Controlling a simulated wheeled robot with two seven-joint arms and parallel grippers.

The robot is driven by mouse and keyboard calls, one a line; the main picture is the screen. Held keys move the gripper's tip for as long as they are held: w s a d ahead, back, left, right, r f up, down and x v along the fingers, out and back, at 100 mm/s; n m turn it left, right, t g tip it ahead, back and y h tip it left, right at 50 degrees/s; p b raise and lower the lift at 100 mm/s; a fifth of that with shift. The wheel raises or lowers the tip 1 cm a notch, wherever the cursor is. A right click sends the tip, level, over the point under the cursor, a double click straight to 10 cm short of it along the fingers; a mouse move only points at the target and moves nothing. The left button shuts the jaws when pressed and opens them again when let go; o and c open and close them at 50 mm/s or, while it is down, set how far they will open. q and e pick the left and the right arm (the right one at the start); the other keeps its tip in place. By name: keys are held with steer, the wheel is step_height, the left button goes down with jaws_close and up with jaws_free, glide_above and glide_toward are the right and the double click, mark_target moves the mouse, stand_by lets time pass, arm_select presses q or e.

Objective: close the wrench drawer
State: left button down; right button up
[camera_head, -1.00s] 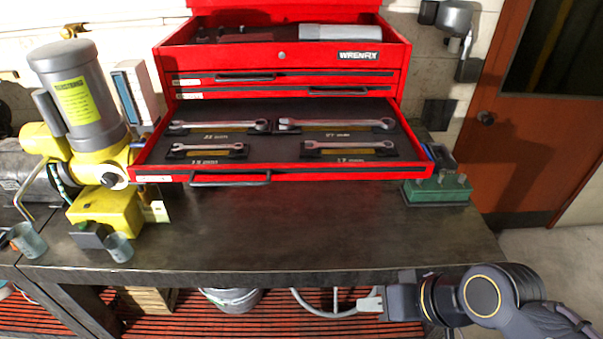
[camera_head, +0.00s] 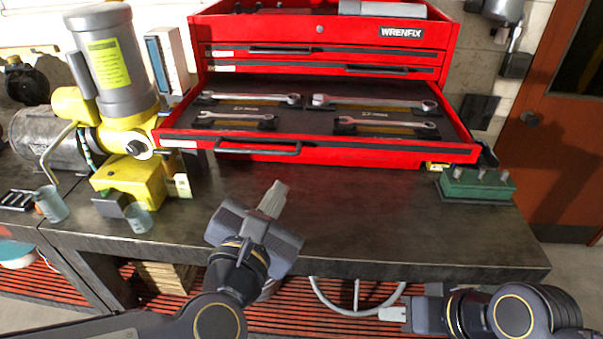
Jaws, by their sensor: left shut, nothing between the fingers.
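The wrench drawer (camera_head: 330,153) is the bottom drawer of a red tool chest (camera_head: 330,31), and it stands pulled out over the bench. Several wrenches lie in its dark liner, among them a long wrench (camera_head: 372,103) at the right. A dark bar handle (camera_head: 258,148) is on the left part of its front. My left gripper (camera_head: 273,197) is shut and empty, in front of and below the handle, apart from it. My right gripper (camera_head: 391,313) is low at the bench's front edge, away from the drawer; its fingers are too small to judge.
A yellow and grey motor machine (camera_head: 115,100) stands left of the drawer. A green block with pegs (camera_head: 476,185) sits at the right. The bench top (camera_head: 380,220) before the drawer is mostly clear.

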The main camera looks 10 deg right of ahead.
arm_select(q)
step_height(320, 180, down, 2)
steer(key=s+d+n+t+y, duration=0.1)
steer(key=s+d+n+y, duration=0.1)
steer(key=n, duration=0.3)
steer(key=n+y+p, duration=0.1)
steer(key=n+p, duration=0.1)
steer(key=p, duration=0.2)
glide_toward(303, 151)
steer(key=shift+t, duration=0.4)
steer(key=x, duration=0.6)
steer(key=shift+f, duration=0.25)
steer(key=shift+w+d+f, duration=0.1)
steer(key=shift+w, duration=0.35)
